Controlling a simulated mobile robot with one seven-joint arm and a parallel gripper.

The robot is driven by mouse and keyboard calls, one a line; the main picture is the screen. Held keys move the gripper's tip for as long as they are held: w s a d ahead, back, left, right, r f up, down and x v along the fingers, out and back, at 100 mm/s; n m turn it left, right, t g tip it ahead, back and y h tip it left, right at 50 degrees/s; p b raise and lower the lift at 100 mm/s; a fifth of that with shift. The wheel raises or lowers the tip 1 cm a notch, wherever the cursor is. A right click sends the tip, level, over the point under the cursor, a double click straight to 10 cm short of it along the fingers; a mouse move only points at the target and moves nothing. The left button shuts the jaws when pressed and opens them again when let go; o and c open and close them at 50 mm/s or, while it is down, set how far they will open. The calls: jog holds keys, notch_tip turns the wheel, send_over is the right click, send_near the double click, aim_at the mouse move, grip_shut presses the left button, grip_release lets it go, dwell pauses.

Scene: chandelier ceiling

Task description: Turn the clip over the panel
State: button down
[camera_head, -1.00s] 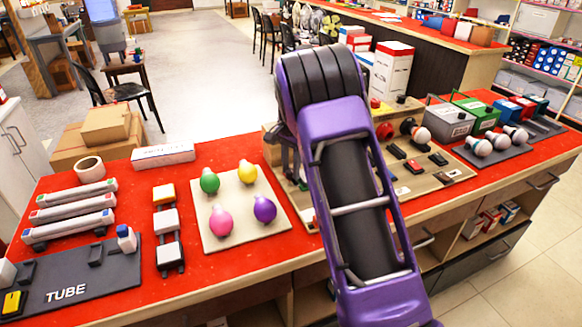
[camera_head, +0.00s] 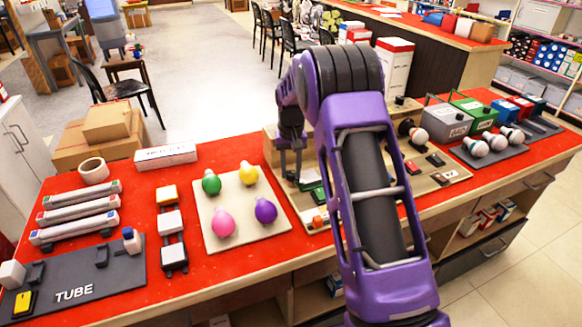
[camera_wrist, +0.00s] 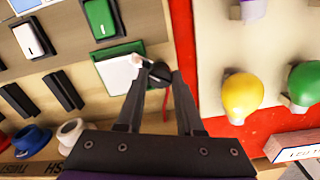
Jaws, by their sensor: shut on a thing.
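In the wrist view my gripper (camera_wrist: 158,82) is shut on a small dark piece, seemingly the clip (camera_wrist: 160,71), between its fingertips. A white bit shows just left of the tips. The piece is at the right edge of a white panel (camera_wrist: 118,74) with a green band, set on the tan board. I cannot tell whether the piece touches the panel or which way up it is. In the head view my gripper (camera_head: 292,172) is low over the left part of the tan board, and the held piece is too small to make out.
A pale board with colored bulbs (camera_head: 241,203) lies left of my gripper. Switches (camera_wrist: 30,38), dark slots and round sockets (camera_wrist: 72,130) share the tan board (camera_head: 445,186). A long white box (camera_head: 166,157) lies behind on the red table (camera_head: 215,275).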

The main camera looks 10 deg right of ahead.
aim_at(291, 172)
jog(key=n, duration=0.3)
jog(key=shift+r+n+p, duration=0.1)
jog(key=shift+n+p, duration=0.25)
jog(key=shift+n, duration=0.05)
jog(key=shift+n+p, duration=0.35)
jog(key=shift+n, duration=1.65)
jog(key=c, duration=0.6)
grip_release()
jog(key=shift+o, duration=0.2)
notch_tip(291, 172, up, 17)
jog(key=p, duration=0.1)
jog(key=shift+r, duration=0.15)
